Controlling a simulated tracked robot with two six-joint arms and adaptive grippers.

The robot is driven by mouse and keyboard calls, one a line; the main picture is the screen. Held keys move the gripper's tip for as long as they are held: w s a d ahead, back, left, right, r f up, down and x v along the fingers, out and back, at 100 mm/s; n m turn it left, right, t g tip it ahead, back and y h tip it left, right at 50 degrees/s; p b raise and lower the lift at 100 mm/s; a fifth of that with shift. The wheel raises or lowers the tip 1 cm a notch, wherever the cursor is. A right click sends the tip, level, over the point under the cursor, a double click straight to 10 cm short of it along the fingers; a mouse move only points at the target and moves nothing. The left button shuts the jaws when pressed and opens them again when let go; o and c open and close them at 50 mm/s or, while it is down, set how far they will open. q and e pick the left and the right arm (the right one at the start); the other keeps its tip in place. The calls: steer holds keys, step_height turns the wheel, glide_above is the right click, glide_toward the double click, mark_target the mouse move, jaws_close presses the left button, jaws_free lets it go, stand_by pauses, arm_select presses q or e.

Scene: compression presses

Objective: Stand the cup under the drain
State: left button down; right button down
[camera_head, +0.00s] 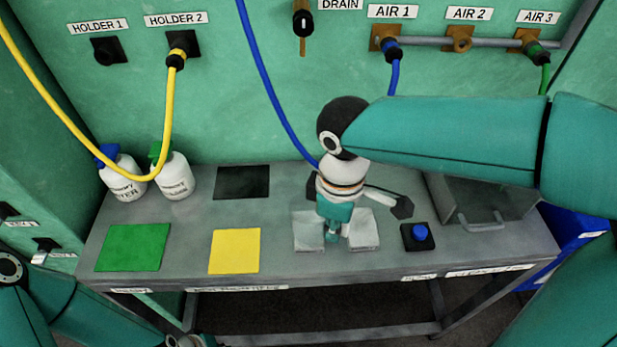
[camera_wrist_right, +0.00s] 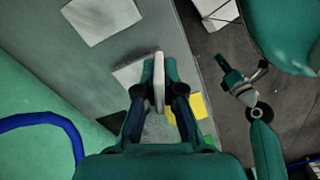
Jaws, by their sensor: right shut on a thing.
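The label DRAIN (camera_head: 340,4) is on the green wall, beside a black valve with a thin brown spout (camera_head: 302,46) pointing down. Below it, a dark square (camera_head: 243,182) lies bare on the table. My right gripper (camera_head: 333,236) is low over the table, between two pale square pads. In the right wrist view, its fingers (camera_wrist_right: 159,78) are shut on a thin pale piece (camera_wrist_right: 158,68); I cannot tell whether it is the cup. No cup shows clearly elsewhere. My left gripper (camera_wrist_right: 232,78) shows in the right wrist view beyond the table's front edge; its jaw state is unclear.
Two white bottles (camera_head: 173,178) stand at the table's back left. Green (camera_head: 132,247) and yellow (camera_head: 235,251) squares lie bare in front. A blue button (camera_head: 419,231) and a grey tray (camera_head: 452,214) are at right. A blue hose (camera_head: 265,82) hangs behind my right gripper.

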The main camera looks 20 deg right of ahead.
steer(key=w+d+p, duration=0.2)
steer(key=w, duration=0.7)
steer(key=w+d+p, duration=0.3)
steer(key=w, duration=0.6)
steer(key=f, duration=0.6)
steer(key=shift+w+d+f, duration=0.15)
steer(key=shift+w+f, duration=0.05)
steer(key=shift+w, duration=0.1)
steer(key=shift+w+f+p, duration=0.2)
steer(key=shift+f+p, duration=0.05)
steer(key=shift+p, duration=0.15)
steer(key=shift+f, duration=0.2)
steer(key=c, duration=1.3)
jaws_free()
steer(key=shift+r, duration=0.1)
